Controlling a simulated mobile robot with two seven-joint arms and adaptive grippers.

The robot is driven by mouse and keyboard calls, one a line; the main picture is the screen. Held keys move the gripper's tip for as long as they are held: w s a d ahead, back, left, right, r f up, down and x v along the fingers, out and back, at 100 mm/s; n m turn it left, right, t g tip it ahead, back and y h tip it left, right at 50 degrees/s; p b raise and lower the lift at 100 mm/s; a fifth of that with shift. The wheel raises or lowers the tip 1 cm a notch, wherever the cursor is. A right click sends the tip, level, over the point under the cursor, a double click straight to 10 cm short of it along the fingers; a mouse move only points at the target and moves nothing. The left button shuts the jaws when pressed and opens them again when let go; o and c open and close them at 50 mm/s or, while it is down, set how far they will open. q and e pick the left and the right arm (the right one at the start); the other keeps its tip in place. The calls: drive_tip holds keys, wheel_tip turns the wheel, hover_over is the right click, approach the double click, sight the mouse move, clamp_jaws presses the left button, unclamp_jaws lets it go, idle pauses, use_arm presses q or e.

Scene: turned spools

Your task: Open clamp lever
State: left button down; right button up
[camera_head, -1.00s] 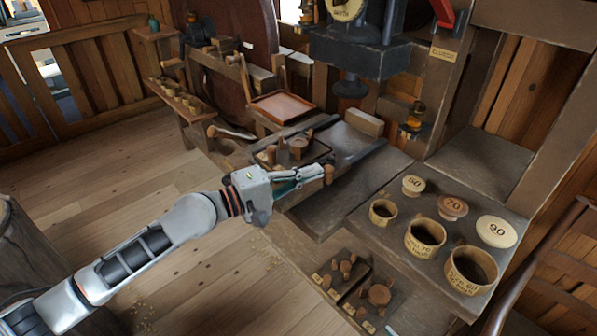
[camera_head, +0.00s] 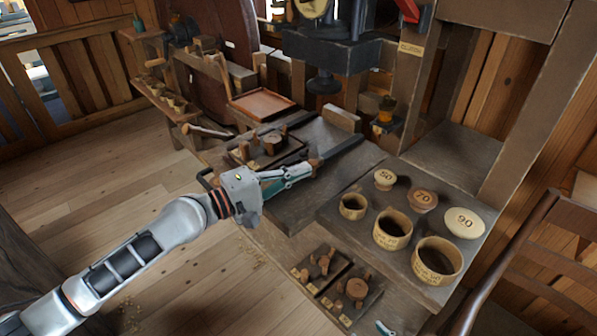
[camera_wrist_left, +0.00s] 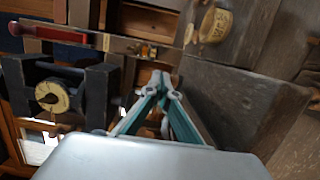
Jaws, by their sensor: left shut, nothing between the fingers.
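Whether the fingertips touch the knob cannot be told. In the left wrist view the teal fingers (camera_wrist_left: 165,84) come together at their tips; I cannot make out the lever there. Only a small teal tip of my right gripper (camera_head: 384,328) shows at the bottom edge.
A board to the right holds three wooden cups (camera_head: 393,230) and round lids marked 50, 70 and 90 (camera_head: 464,222). Trays with small turned pieces (camera_head: 350,289) lie in front. A dark press (camera_head: 325,50) stands behind. A chair (camera_head: 520,250) is at right.

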use_arm(q)
drive_tip(key=shift+d, duration=0.5)
use_arm(e)
drive_tip(key=shift+d+r, duration=0.2)
drive_tip(key=shift+d, duration=0.05)
use_arm(q)
drive_tip(key=shift+d+p, duration=0.25)
drive_tip(key=shift+p, duration=0.05)
use_arm(e)
drive_tip(key=shift+w+a+r, duration=0.1)
drive_tip(key=shift+a+r, duration=0.05)
drive_tip(key=shift+r, duration=0.15)
use_arm(q)
drive_tip(key=shift+s, duration=0.1)
